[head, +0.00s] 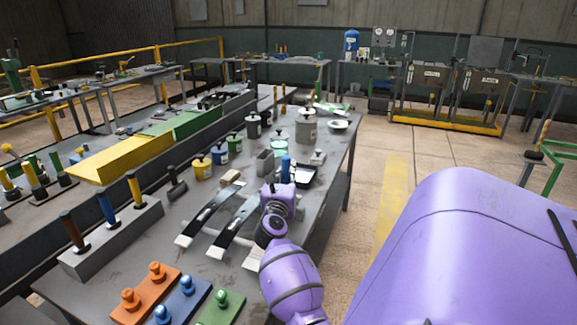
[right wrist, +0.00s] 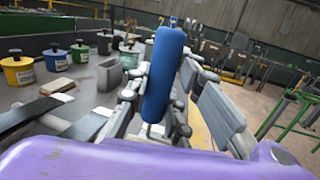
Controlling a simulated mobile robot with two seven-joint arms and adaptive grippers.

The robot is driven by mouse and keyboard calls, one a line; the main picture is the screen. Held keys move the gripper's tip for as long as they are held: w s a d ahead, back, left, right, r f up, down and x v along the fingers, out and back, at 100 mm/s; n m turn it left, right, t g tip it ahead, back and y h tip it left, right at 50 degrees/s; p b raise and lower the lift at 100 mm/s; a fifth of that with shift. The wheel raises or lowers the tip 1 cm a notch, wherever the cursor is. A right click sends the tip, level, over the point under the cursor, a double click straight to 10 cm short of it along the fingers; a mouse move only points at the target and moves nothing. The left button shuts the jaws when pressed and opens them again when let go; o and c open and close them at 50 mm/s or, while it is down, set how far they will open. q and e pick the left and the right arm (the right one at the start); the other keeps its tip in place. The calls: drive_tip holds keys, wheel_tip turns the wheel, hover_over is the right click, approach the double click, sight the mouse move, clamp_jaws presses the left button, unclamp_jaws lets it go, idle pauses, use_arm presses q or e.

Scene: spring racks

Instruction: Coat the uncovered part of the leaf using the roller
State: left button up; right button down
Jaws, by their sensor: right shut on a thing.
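My right gripper (head: 280,195) is over the grey workbench, its arm coming up from the bottom. It is shut on the blue handle of the roller (head: 285,167); in the right wrist view the handle (right wrist: 163,72) stands between the fingers, slightly tilted. The roller's working end is hidden. Two dark leaf strips with pale ends lie on the bench: the left leaf (head: 210,209) and the right leaf (head: 236,222), just left of the gripper. A dark strip also shows in the right wrist view (right wrist: 38,112). My left gripper is not in view.
Yellow (head: 201,168), blue (head: 219,156) and green (head: 235,144) pots and a large grey pot (head: 305,132) stand behind. Orange (head: 146,292) and blue plates with knobs lie in front. Handles stand in a grey block (head: 112,243).

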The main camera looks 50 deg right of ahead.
drive_tip(key=shift+s+a+r, duration=0.1)
drive_tip(key=shift+s+a, duration=0.1)
drive_tip(key=shift+a, duration=0.45)
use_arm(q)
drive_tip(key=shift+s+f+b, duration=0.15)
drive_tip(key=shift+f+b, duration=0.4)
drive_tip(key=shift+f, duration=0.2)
use_arm(e)
drive_tip(key=w+a+v, duration=0.1)
drive_tip(key=w+v, duration=0.1)
drive_tip(key=v, duration=0.9)
drive_tip(key=w+a+v, duration=0.1)
drive_tip(key=w+v, duration=0.1)
drive_tip(key=v, duration=0.9)
drive_tip(key=shift+a, duration=0.55)
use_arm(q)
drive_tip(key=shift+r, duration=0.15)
use_arm(e)
drive_tip(key=shift+w, duration=0.1)
